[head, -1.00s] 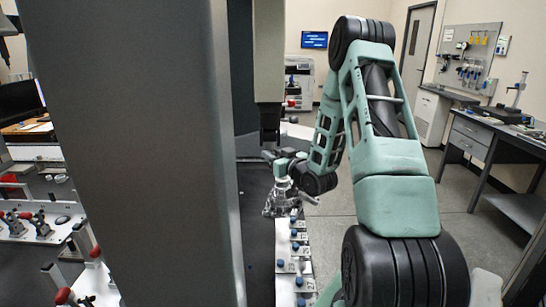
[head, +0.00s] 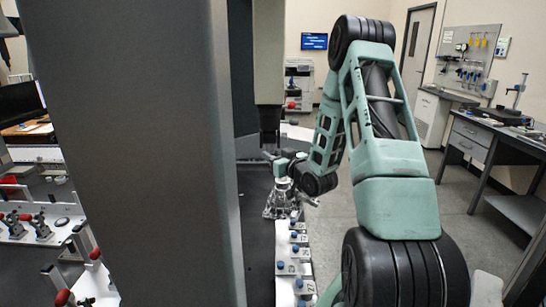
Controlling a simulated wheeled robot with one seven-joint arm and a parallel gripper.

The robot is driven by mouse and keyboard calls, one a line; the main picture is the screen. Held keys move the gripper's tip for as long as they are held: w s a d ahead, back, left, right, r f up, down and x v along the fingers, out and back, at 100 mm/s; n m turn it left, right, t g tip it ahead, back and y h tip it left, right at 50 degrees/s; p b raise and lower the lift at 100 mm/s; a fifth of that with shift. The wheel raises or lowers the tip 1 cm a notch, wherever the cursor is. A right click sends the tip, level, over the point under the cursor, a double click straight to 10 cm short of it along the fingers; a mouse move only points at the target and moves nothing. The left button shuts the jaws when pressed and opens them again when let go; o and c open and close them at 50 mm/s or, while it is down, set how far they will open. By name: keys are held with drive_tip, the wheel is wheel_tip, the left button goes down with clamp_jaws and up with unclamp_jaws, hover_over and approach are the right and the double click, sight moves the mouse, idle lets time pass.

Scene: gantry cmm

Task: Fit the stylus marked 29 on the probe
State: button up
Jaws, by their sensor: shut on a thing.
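My gripper (head: 284,203) is at the far end of the white stylus rack (head: 293,256), below the dark probe (head: 269,122) that hangs from the pale gantry column. The sensor-like silver jaws are small at this distance, and the thing shut between them is too hidden to make out. Several blue-topped styli (head: 281,265) stand along the rack on the near side of my gripper. Small dark marks show on the rack's labels, but I cannot read a 29.
A wide dark grey upright (head: 130,150) blocks much of the left. White fixtures with red-handled clamps (head: 62,297) stand at the lower left. A workbench (head: 500,135) stands at the right, with open floor between it and my arm.

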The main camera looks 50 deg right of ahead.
idle(0.3)
drive_tip(key=o, duration=1)
drive_tip(key=shift+o, duration=0.2)
drive_tip(key=p+v, duration=0.8)
drive_tip(key=v, duration=0.9)
drive_tip(key=shift+s, duration=0.2)
